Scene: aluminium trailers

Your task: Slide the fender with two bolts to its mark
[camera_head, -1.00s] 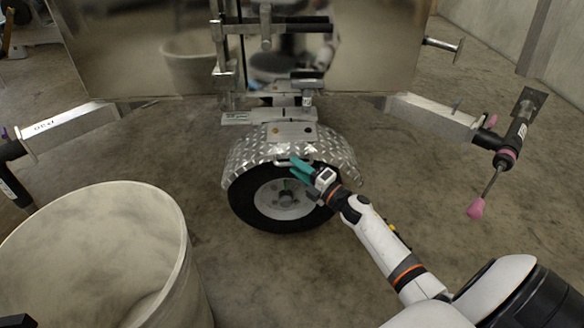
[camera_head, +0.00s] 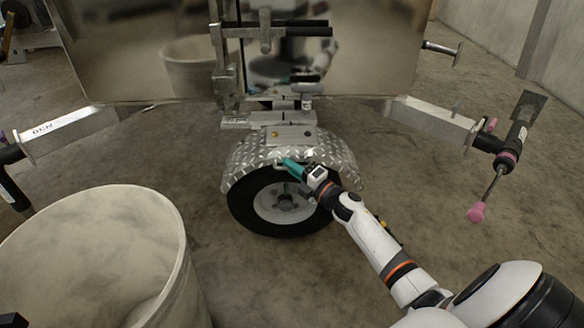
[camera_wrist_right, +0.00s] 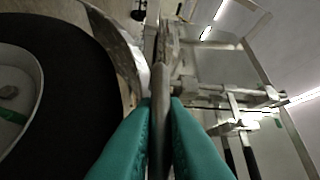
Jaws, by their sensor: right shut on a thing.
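The fender (camera_head: 243,160) is a silver diamond-plate arch over the black tyre (camera_head: 240,205) in the head view. A flat plate with two small bolt heads (camera_head: 291,135) sits above its crown. My right gripper (camera_head: 289,165), with teal fingers, is at the fender's front side, just below the crown. In the right wrist view its fingers (camera_wrist_right: 160,120) are shut on a thin grey bar (camera_wrist_right: 158,80), which looks like the fender's handle. I cannot make out the mark.
A large pale bin (camera_head: 100,260) stands at the lower left. Trailer arms with black and pink-tipped tools jut out at the left (camera_head: 60,125) and right (camera_head: 430,115). A shiny metal panel (camera_head: 130,50) stands behind the wheel. Concrete floor is clear right of the wheel.

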